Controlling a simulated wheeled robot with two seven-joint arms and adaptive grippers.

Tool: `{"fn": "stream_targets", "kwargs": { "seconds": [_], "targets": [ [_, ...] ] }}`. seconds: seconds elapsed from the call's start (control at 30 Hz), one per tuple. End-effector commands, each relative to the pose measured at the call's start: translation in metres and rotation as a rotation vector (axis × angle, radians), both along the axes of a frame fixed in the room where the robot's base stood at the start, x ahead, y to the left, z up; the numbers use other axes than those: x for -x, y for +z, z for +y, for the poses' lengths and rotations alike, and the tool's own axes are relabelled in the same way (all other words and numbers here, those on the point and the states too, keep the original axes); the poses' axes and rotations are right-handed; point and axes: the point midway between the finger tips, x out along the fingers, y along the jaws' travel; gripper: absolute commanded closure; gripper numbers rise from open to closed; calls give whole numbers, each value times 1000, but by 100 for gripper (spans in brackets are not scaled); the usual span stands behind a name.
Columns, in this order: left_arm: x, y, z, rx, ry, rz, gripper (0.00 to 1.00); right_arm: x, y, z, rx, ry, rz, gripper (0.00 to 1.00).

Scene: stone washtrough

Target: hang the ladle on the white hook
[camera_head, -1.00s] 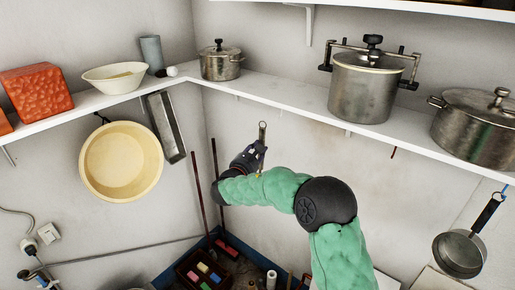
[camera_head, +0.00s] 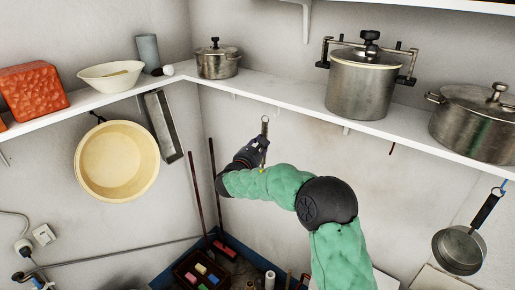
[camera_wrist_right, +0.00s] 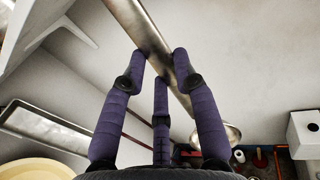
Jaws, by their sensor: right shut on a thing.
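My right gripper (camera_head: 262,148) is shut on the ladle (camera_head: 265,126), whose metal handle stands upright with its looped top end just below the shelf. In the right wrist view the fingers (camera_wrist_right: 160,75) close around the long flat handle (camera_wrist_right: 146,35), and the bowl (camera_wrist_right: 217,136) hangs below them, partly hidden. Small pale hook-like pieces show under the shelf edge; one (camera_head: 278,111) is just right of the handle top, apart from it in the picture. They are too small to tell which is the white hook. My left gripper is out of view.
The white shelf (camera_head: 290,98) carries a small pot (camera_head: 217,66), a pressure cooker (camera_head: 360,88) and a large pot (camera_head: 478,128). A red hook (camera_head: 392,149) is empty. A pan (camera_head: 459,250) hangs at right, a yellow basin (camera_head: 115,162) at left.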

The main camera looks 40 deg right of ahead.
Motion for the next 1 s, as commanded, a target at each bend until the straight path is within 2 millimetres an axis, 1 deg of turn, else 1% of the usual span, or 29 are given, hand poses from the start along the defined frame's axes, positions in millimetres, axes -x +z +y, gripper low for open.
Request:
{"fn": "stream_targets", "kwargs": {
  "seconds": [1.0],
  "targets": [
    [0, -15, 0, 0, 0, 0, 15, -15, -2, -50, 1, 0, -1, 100]
  ]
}}
